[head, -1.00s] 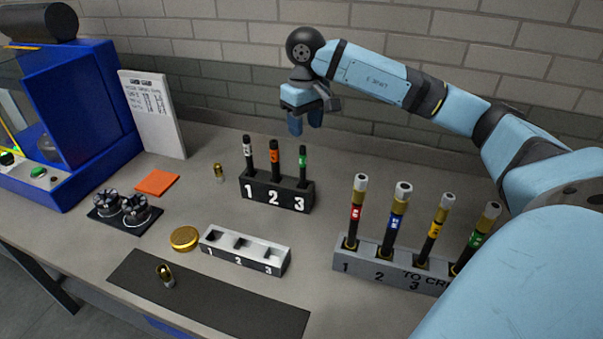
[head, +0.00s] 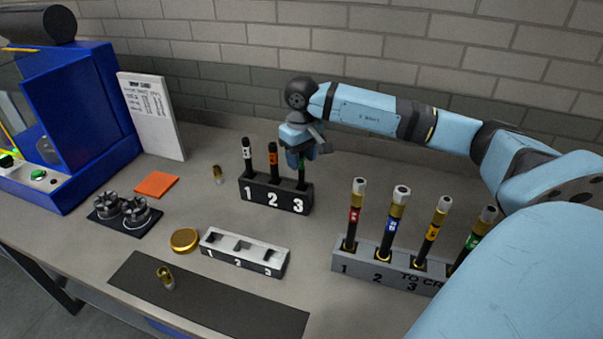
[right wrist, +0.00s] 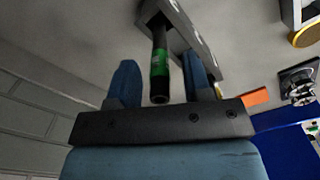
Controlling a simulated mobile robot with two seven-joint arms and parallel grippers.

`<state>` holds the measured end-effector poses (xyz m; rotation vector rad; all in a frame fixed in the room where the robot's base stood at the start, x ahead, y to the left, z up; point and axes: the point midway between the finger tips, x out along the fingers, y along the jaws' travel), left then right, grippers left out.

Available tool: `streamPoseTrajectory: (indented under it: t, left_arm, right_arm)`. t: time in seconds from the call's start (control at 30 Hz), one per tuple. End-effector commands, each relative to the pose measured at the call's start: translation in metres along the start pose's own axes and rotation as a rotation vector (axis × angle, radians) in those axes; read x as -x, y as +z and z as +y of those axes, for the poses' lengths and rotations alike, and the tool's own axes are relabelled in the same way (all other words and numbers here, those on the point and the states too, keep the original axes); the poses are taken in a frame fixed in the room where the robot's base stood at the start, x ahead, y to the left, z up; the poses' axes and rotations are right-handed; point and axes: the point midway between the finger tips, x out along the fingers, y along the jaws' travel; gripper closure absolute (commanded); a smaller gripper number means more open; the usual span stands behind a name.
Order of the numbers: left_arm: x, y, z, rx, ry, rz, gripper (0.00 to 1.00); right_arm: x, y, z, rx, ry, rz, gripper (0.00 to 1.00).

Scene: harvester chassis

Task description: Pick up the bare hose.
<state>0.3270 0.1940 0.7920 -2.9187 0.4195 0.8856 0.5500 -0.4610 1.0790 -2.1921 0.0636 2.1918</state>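The black rack (head: 262,194) marked 1, 2, 3 holds upright dark hoses with no end fittings. My right gripper (head: 297,160) is over slot 3, pointing down around the top of the green-banded hose. In the right wrist view the green-banded hose (right wrist: 159,62) stands between the two blue fingers, with a gap on each side. The gripper is open. My left gripper is out of view.
A grey rack (head: 368,268) with several fitted hoses stands to the right. In front are a small three-slot block (head: 244,250), a gold disc (head: 184,239) and a dark mat (head: 210,300). Brass fittings stand at the left of the black rack (head: 217,174) and on the mat (head: 165,278).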

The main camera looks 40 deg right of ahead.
Motion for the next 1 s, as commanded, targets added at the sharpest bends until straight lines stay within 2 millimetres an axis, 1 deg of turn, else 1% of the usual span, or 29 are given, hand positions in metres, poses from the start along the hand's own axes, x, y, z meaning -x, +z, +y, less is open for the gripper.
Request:
streamPoseTrajectory:
  t: [0.03,0.07,0.1,0.17,0.2,0.5,0.67,0.77,0.87,1.0]
  left_arm:
    - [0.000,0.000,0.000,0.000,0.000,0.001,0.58]
    - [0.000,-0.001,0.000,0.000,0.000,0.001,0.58]
    - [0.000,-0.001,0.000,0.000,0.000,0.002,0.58]
    - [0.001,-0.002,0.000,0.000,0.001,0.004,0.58]
    - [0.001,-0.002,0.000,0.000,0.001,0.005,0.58]
    - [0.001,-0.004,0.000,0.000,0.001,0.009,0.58]
    - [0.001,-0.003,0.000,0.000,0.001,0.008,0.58]
    - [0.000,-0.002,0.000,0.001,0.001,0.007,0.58]
    - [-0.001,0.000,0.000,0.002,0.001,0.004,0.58]
    - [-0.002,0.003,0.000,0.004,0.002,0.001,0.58]
  right_arm:
    - [0.000,0.000,0.000,0.000,0.000,0.000,0.67]
    - [0.000,0.000,0.000,0.000,0.000,0.000,0.74]
    - [0.000,0.000,0.000,0.000,0.000,0.000,0.83]
    - [0.000,0.000,0.000,0.000,0.000,0.000,0.97]
    - [0.000,0.000,0.000,0.000,0.000,0.000,1.00]
    - [0.001,0.000,0.000,0.000,0.000,0.001,1.00]
    - [0.010,-0.001,0.000,0.000,0.000,0.003,1.00]
    - [0.021,-0.001,0.000,0.000,0.000,0.004,1.00]
    - [0.038,-0.001,0.000,0.000,0.000,0.005,1.00]
    - [0.067,-0.001,0.000,0.000,0.000,0.007,1.00]
